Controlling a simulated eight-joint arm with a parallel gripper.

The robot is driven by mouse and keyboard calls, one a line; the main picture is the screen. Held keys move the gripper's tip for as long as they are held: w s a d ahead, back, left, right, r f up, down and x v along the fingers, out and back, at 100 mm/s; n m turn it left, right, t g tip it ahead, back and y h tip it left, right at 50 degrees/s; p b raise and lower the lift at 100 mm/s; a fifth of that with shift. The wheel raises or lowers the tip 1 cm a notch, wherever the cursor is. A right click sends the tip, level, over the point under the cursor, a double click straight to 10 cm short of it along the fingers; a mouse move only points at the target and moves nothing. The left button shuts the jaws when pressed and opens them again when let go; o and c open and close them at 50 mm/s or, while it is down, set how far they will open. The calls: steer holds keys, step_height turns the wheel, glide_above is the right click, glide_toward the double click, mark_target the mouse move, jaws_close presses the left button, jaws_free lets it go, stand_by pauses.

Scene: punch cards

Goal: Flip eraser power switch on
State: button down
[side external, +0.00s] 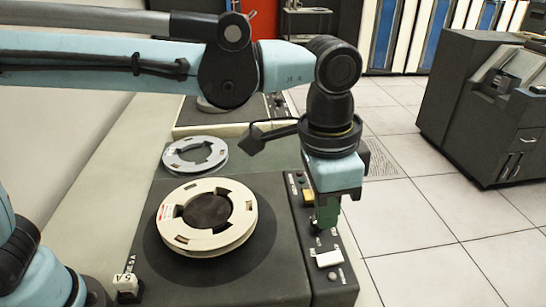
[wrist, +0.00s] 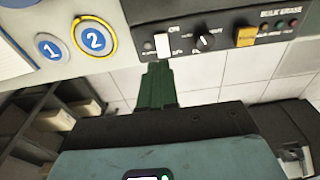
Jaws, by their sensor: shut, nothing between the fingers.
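The eraser (side external: 175,255) is a dark box with a control panel along its right side. Its power switch is a white rocker (side external: 328,258) near the front of that panel. In the wrist view the white switch (wrist: 163,45) sits under an ON label, left of a black knob (wrist: 206,42). My gripper (side external: 327,222) has green fingers, shut and empty, pointing down above the panel behind the switch in the side view. In the wrist view its fingertips (wrist: 157,66) appear just below the switch. I cannot tell whether they touch the panel.
A cream tape reel (side external: 178,225) lies on the eraser top, with a grey reel (side external: 195,154) behind it. A yellow-orange button (wrist: 246,37) is farther along the panel. A dark cabinet (side external: 450,110) stands on the right. Open tiled floor lies between.

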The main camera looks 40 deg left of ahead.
steer(key=shift+s+a+r, duration=0.1)
steer(key=shift+r, duration=1.2)
steer(key=shift+s+a+r, duration=0.1)
steer(key=shift+r, duration=1.15)
